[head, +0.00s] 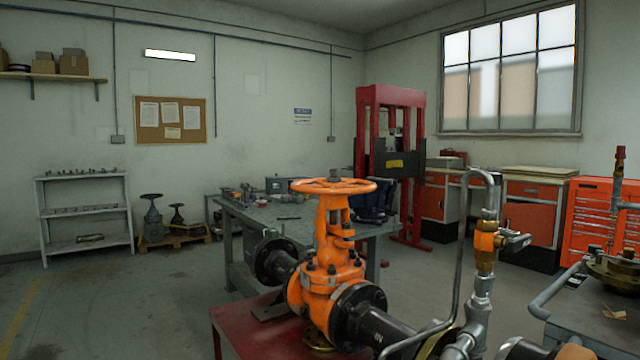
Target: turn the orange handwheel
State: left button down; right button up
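The orange handwheel (333,186) sits level on top of the orange gate valve (327,285), near the middle of the head view. Its rim and the stem nut at its centre are visible. The valve body stands upright with black flanged pipes on both sides, above a red stand (240,322). Neither of my grippers shows in the head view, and nothing touches the handwheel.
A grey workbench (290,229) with tools stands behind the valve. A bent grey pipe and an orange fitting (486,245) rise close on the right. A dark table (590,325) is at the lower right. Open floor (130,300) lies to the left.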

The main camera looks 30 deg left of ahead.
aim_at(327, 186)
jog(key=k+z, duration=0.15)
jog(key=z, duration=0.85)
jog(key=k+j+z, duration=0.1)
jog(key=j+z, duration=0.35)
jog(key=j, duration=0.15)
jog(key=k+j, duration=0.1)
jog(key=j, duration=0.35)
jog(key=k+j, duration=0.1)
jog(key=j, duration=0.4)
jog(key=k+j, duration=0.1)
jog(key=j, duration=0.35)
jog(key=k+j, duration=0.1)
jog(key=j, duration=0.35)
jog(key=k+j, duration=0.1)
jog(key=j, duration=0.35)
jog(key=k+j, duration=0.15)
jog(key=j, duration=0.35)
jog(key=i+l, duration=0.35)
jog(key=i, duration=0.1)
